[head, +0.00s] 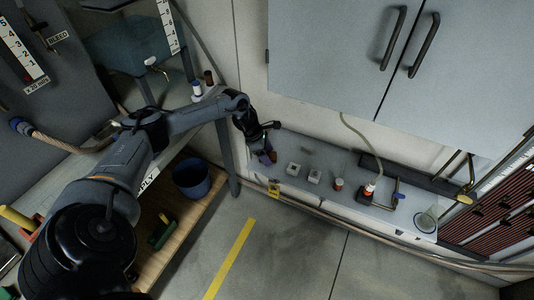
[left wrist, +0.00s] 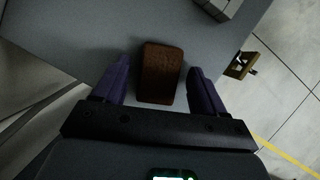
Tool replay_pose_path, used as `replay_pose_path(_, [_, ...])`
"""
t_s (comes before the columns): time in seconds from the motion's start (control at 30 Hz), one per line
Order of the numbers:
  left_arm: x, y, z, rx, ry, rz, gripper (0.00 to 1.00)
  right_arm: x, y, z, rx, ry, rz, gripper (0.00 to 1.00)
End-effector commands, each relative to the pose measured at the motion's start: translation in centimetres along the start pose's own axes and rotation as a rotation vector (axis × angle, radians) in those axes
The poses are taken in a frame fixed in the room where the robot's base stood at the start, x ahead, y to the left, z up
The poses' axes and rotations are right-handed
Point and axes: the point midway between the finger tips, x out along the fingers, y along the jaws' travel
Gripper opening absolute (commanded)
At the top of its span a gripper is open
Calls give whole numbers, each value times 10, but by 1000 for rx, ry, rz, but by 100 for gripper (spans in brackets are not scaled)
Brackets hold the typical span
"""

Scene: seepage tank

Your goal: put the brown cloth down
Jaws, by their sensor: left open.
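The brown cloth (left wrist: 160,72) is a small folded, rounded rectangle in the left wrist view. It appears to lie on the grey shelf (left wrist: 95,32). My left gripper (left wrist: 158,84) is open, with its two purple fingers on either side of the cloth and a gap showing on both sides. In the head view my left gripper (head: 266,156) points down at the left end of the long wall shelf (head: 320,150). The cloth is mostly hidden there by the gripper. My right gripper is not in view.
Grey cabinet doors (head: 330,50) hang above. A blue bucket (head: 192,178) stands below left.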

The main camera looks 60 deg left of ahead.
Motion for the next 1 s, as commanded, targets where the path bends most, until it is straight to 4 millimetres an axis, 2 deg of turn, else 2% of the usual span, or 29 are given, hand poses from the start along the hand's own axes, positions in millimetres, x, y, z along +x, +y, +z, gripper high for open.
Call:
replay_pose_path(0.17, [-20,1,0,1,0,2,71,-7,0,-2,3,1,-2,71])
replay_pose_path(0.6, [-96,0,0,0,1,1,71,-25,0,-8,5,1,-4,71])
replay_pose_path(0.8, [-115,0,0,0,1,0,71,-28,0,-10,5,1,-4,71])
replay_pose_path(1.0, [-121,0,0,0,0,-1,71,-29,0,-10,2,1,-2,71])
